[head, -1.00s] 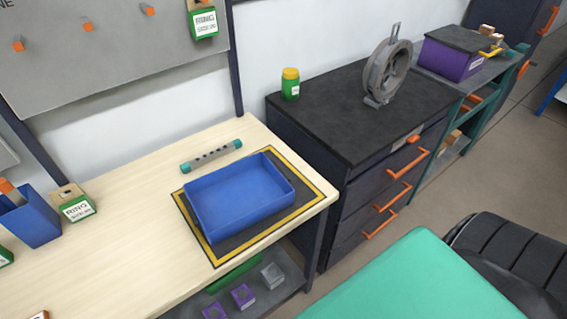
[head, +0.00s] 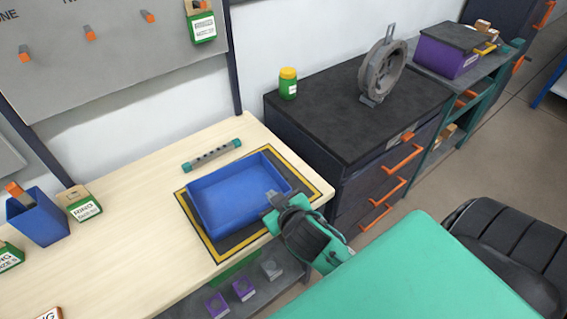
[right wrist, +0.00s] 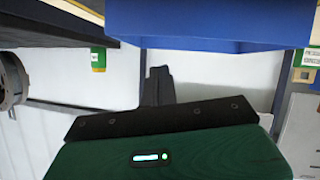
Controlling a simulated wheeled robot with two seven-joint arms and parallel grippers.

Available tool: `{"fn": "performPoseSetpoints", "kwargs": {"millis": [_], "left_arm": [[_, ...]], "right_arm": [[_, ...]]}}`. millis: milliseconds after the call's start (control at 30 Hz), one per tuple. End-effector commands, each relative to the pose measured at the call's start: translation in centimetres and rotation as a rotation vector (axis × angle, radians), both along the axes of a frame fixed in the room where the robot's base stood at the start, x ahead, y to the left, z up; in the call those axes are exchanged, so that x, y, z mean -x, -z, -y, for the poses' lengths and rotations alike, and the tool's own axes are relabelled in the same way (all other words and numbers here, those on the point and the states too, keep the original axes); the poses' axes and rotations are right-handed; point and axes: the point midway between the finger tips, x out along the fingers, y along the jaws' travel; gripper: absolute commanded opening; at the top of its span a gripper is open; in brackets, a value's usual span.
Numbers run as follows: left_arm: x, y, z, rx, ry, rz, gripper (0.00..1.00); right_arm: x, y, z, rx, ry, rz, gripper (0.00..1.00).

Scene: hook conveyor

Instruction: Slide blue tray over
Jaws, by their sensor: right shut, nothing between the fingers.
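The blue tray (head: 222,196) is empty and lies on a dark mat with a yellow border (head: 216,250), near the right end of the wooden workbench. My right gripper (head: 272,199) is shut and empty at the tray's near right side, covering part of that wall in the head view. I cannot tell whether it touches the tray. In the right wrist view the shut fingers (right wrist: 157,84) point up toward the blue tray (right wrist: 212,22), whose wall fills the top. My left gripper is not in view.
A grey bar with teal ends (head: 212,155) lies just behind the tray. A blue bin (head: 37,220) and ring boxes (head: 82,204) stand at the left of the bench. The dark drawer cabinet (head: 335,110) stands to the right. The bench left of the mat is clear.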

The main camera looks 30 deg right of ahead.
Motion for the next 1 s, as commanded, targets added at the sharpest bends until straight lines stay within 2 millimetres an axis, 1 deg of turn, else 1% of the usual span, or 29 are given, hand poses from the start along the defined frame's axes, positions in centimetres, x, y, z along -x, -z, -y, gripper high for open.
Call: {"fn": "performPoseSetpoints", "kwargs": {"millis": [33,167,200,267,300,400,500,567,633,700,767,867,967,1000], "left_arm": [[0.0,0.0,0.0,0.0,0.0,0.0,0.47],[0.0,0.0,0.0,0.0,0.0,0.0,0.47],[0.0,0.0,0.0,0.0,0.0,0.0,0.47],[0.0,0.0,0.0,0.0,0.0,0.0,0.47],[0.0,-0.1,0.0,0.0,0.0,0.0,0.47],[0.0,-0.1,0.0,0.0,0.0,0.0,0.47],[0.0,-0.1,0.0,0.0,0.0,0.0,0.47],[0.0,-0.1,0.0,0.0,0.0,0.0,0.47],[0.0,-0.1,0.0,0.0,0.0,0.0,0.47],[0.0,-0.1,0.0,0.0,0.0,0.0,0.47],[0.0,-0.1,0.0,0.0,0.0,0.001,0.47],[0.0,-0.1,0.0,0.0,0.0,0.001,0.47],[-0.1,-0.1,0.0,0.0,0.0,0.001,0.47],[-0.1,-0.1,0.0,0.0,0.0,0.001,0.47]], "right_arm": [[-1.6,-1.7,-0.1,0.014,-0.019,0.087,0.0],[-5.1,-6.0,-1.4,0.043,-0.105,0.316,0.0],[-6.1,-7.4,-2.0,0.054,-0.145,0.388,0.0],[-7.4,-9.3,-3.2,0.071,-0.218,0.493,0.0],[-8.1,-10.6,-4.1,0.082,-0.276,0.559,0.0],[-9.3,-13.1,-6.6,0.117,-0.443,0.696,0.0],[-9.9,-14.6,-9.3,0.158,-0.635,0.787,0.0],[-10.1,-14.9,-10.7,0.186,-0.76,0.816,0.0],[-10.1,-14.7,-12.2,0.225,-0.907,0.822,0.0],[-10.1,-13.9,-13.3,0.265,-1.056,0.798,0.0],[-10.2,-12.8,-13.8,0.305,-1.179,0.753,0.0],[-10.4,-10.5,-13.6,0.377,-1.367,0.627,0.0],[-10.9,-7.8,-12.0,0.453,-1.518,0.441,0.0],[-11.1,-6.7,-10.9,0.483,-1.565,0.351,0.0]]}}
